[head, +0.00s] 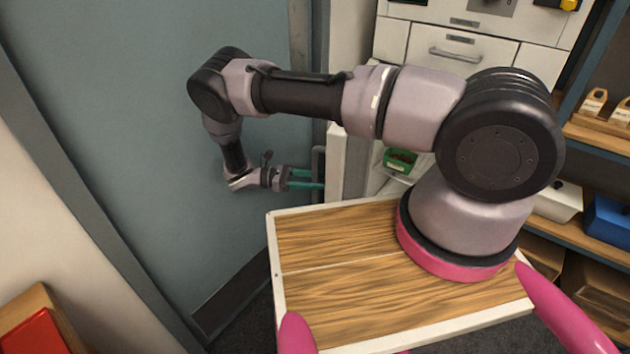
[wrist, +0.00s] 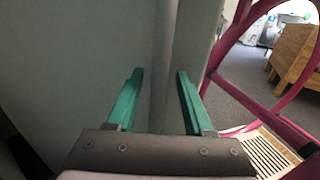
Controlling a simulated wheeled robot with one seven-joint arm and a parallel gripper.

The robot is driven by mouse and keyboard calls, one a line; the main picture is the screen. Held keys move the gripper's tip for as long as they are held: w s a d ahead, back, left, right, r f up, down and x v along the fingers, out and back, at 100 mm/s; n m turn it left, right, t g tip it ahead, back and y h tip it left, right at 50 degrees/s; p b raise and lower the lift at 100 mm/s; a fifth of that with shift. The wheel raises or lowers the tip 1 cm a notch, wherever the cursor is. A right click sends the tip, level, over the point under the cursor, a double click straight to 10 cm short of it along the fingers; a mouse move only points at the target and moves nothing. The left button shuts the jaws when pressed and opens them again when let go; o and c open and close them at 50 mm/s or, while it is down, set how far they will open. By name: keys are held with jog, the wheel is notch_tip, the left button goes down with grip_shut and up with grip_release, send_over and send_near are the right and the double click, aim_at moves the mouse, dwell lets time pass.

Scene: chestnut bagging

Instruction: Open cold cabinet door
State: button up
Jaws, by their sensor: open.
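The cold cabinet's white door (head: 337,165) stands out from the white cabinet front, seen nearly edge-on, so it looks swung open. A dark upright handle (head: 318,165) is on its left face. My gripper (head: 322,180) points right with its green fingers apart, their tips at the handle. I cannot tell if they touch it. In the wrist view my gripper (wrist: 158,75) is open, with a pale upright strip between and beyond the fingers. Behind the door, a green tub (head: 400,161) with brown contents shows in the opening.
A large grey-blue panel (head: 130,110) stands behind my arm at left. Drawers with a handle (head: 455,54) are above the opening. Shelves at right hold a blue bin (head: 608,219) and small paper bags (head: 593,101). A red object (head: 35,335) is at lower left.

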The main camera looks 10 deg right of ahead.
aim_at(315, 151)
notch_tip(315, 151, up, 10)
dwell(0.6)
